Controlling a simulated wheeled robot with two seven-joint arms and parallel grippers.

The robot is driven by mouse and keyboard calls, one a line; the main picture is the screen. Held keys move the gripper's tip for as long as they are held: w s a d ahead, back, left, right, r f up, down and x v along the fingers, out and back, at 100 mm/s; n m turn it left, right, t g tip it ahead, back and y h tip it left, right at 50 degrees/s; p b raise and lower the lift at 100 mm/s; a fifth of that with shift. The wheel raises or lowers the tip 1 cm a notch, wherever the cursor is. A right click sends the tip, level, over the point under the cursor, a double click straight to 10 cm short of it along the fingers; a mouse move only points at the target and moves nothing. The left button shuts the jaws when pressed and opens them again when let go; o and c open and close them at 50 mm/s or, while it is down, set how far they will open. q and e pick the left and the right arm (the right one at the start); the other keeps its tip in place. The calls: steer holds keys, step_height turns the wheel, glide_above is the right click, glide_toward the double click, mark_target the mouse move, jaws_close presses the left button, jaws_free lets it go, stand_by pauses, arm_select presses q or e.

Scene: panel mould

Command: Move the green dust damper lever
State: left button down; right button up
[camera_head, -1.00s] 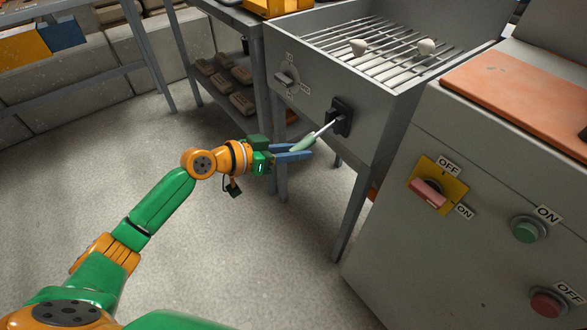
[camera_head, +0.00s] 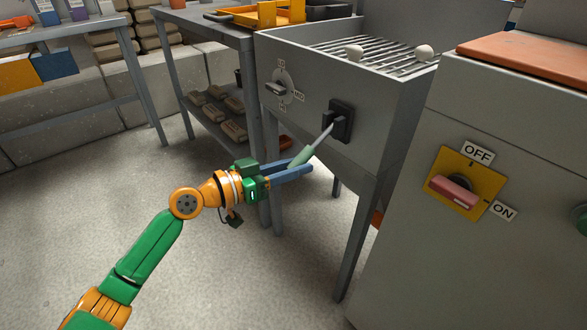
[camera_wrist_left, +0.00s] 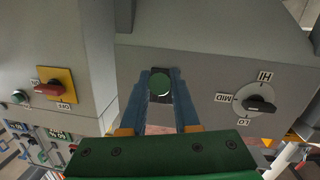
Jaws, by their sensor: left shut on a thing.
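The damper lever is a pale rod with a green handle (camera_head: 301,156). It juts out and down to the left from a black mount (camera_head: 341,122) on the front of the grey grill-topped cabinet. My left gripper (camera_head: 306,168) is shut on the green handle, with blue fingers on either side of it. In the left wrist view the handle's round green end (camera_wrist_left: 160,84) sits between the two fingers, with the black mount mostly hidden behind it. My right gripper is in neither view now.
A HI/MID/LO dial (camera_head: 277,89) is left of the lever. A red switch (camera_head: 453,190) on a yellow plate is on the machine at right. The cabinet's legs (camera_head: 354,238) stand close by the gripper. Open floor lies left.

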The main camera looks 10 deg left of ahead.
arm_select(q)
steer(key=c, duration=0.7)
jaws_free()
steer(key=shift+w+d, duration=0.1)
steer(key=shift+o, duration=0.2)
steer(key=b+v, duration=0.1)
steer(key=v, duration=0.6)
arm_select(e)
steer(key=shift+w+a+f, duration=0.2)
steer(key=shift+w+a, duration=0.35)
